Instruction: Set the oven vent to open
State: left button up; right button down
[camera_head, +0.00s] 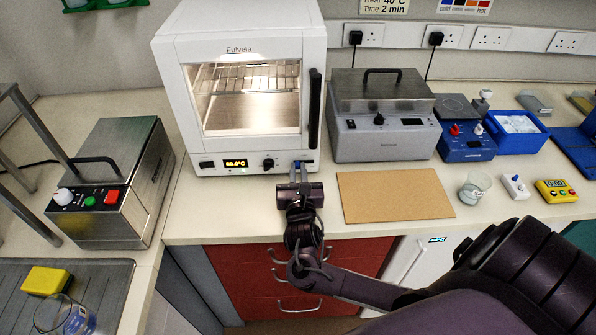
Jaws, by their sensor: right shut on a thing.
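The white oven (168,90) stands at the back of the bench with its glass door (250,98) shut and its inside lit. Its lower front panel has a lit display (236,163) and a black knob (268,163). My right gripper (299,168) reaches up to the right end of this panel, its fingers shut on the small vent control there. The fingers hide most of the control, so I cannot tell its setting. My left gripper is not in view.
A tan board (394,195) lies right of my right gripper, in front of a steel-lidded bath (384,142). A glass beaker (474,187) stands further right. A steel box with buttons (118,215) stands at left. Bare bench lies between that box and my gripper.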

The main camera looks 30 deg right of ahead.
aim_at(313, 161)
jog(key=shift+d, duration=0.1)
jog(key=s+d+p, duration=0.1)
jog(key=d+p, duration=0.1)
jog(key=p, duration=0.1)
jog(key=shift+s+d+r, duration=0.15)
jog(key=shift+s+d, duration=0.2)
jog(key=shift+s, duration=0.05)
jog(key=shift+s+d, duration=0.1)
jog(key=shift+d, duration=0.1)
jog(key=c, duration=1.4)
grip_release()
jog(key=shift+s+d, duration=0.1)
jog(key=shift+c, duration=0.2)
